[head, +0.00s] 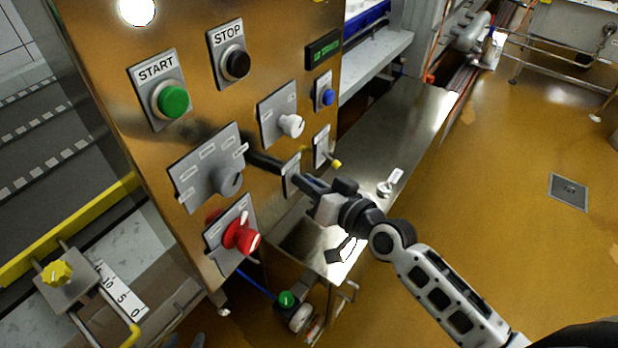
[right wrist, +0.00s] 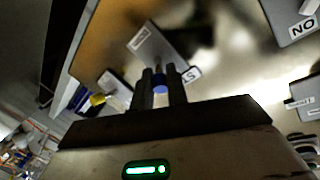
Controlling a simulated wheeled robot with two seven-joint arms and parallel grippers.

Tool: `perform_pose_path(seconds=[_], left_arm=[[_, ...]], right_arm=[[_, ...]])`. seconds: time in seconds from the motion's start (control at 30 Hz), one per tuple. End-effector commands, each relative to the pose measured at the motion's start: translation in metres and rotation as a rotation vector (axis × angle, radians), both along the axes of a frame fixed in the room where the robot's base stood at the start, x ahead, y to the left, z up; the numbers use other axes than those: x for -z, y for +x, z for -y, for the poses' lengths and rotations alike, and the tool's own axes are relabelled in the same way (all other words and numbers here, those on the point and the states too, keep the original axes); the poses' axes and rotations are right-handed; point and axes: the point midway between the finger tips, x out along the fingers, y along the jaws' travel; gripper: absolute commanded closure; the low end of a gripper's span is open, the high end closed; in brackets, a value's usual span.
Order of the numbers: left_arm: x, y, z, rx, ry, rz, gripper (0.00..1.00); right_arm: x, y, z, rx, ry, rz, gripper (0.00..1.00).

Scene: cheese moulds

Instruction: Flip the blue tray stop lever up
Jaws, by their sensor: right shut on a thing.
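The blue tray stop lever shows in the right wrist view as a blue tip (right wrist: 161,82) between my two dark fingers, in front of its grey plate (right wrist: 152,42). In the head view its plate (head: 290,168) is on the lower right of the metal control panel. There the lever itself is hidden by my gripper. My right gripper (head: 301,183) reaches in from the lower right and is shut on the lever. It also shows in the right wrist view (right wrist: 160,82). The lever's tilt cannot be made out. My left gripper is not in view.
A yellow-tipped lever (head: 335,163) sits just right of the blue lever's plate. A white knob (head: 291,124), a grey rotary switch (head: 229,180) and a red knob (head: 241,237) are close by. A metal table (head: 400,130) stands behind the panel's right edge.

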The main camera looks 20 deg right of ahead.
Motion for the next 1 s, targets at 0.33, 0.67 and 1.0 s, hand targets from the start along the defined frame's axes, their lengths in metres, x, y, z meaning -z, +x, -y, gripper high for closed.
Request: perform_pose_path(seconds=[0.33,0.67,1.0], left_arm=[[0.0,0.0,0.0,-0.001,-0.002,0.0,0.66],[0.0,0.001,0.0,-0.002,-0.003,0.0,0.66],[0.006,0.001,0.001,-0.002,-0.004,0.0,0.66]], right_arm=[[-0.001,0.0,0.0,-0.001,-0.001,0.002,0.63],[0.0,-0.005,0.003,0.001,-0.002,0.0,0.63],[-0.007,-0.067,0.033,-0.002,-0.005,-0.003,0.63]])
